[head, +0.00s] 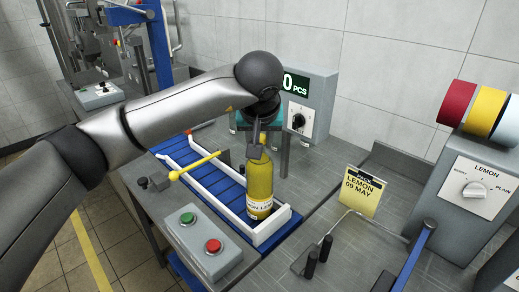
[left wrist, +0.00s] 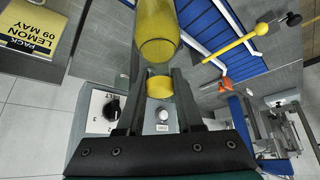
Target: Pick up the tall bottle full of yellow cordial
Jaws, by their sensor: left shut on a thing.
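The tall bottle full of yellow cordial (head: 260,180) stands upright at the near end of the blue conveyor, with a white label near its base. It also shows in the left wrist view (left wrist: 157,25), coming down between the fingers. My left gripper (head: 258,143) reaches it from above and is shut on its upper part. In the left wrist view the two fingers (left wrist: 158,75) lie on either side of the bottle. The gripper hides the bottle's top in the head view. I cannot tell whether the base touches the belt. My right gripper is not in view.
White rails (head: 270,232) edge the blue conveyor (head: 213,185). A yellow lever (head: 197,165) crosses it. A button box (head: 201,243) stands in front, a counter box (head: 308,100) behind. A yellow "LEMON 09 MAY" card (head: 362,193) and a dial machine (head: 470,190) stand right.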

